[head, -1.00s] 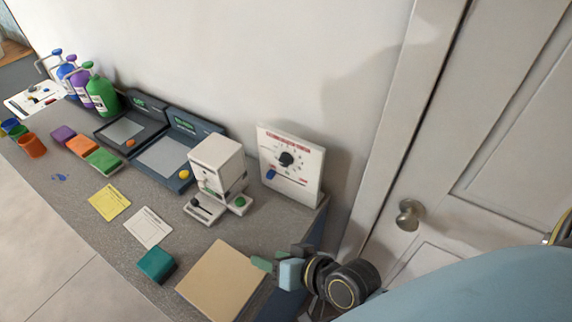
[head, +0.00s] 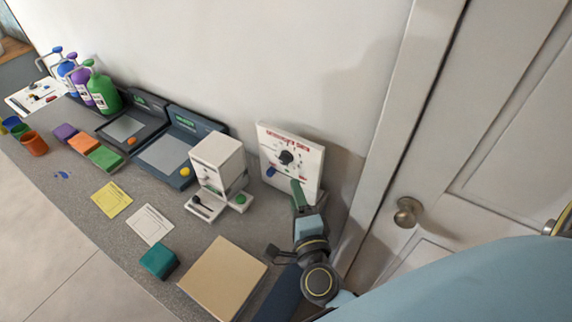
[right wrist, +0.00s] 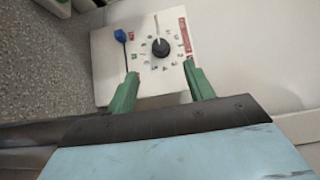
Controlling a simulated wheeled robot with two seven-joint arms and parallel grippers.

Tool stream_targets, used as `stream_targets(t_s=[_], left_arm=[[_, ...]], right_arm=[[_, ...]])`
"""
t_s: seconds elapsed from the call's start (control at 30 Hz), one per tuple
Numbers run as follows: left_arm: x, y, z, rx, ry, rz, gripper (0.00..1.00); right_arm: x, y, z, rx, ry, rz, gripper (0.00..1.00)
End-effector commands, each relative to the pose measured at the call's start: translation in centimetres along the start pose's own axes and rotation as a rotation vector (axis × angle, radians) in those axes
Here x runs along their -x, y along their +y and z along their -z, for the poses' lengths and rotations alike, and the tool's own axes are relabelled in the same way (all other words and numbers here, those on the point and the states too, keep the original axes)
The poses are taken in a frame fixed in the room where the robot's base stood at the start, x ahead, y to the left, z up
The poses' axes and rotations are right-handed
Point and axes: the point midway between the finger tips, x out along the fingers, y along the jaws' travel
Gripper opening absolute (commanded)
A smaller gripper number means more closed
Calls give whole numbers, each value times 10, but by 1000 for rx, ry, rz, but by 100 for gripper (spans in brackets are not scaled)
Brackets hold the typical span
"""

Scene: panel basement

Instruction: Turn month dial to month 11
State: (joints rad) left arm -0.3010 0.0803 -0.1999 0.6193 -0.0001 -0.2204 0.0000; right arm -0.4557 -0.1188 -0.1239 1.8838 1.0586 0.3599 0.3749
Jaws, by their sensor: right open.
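The month dial is a black round knob (head: 287,157) on an upright white panel (head: 308,166) at the right end of the counter, against the wall. My left gripper is not in view.
A blue-tipped lever (right wrist: 120,36) sits beside the knob on the panel. A white dispenser (head: 217,164) stands just left of the panel. A tan board (head: 222,278) lies at the counter's front. A door with a round handle (head: 408,212) is at right.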

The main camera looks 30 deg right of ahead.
Motion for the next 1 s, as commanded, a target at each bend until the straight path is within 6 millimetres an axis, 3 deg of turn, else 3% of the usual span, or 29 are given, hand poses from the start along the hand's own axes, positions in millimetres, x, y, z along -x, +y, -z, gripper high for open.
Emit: stream_targets(t_s=[0.3, 0.5, 0.93, 1.0], left_arm=[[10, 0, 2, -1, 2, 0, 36], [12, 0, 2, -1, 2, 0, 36], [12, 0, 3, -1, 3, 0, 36], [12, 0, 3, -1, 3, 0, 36]], right_arm=[[-65, -2, -1, 2, -2, 2, 53], [-90, 0, 0, 3, -2, 0, 53], [-99, 0, 0, 3, -2, -1, 53], [-99, 0, 0, 3, -2, -1, 45]])
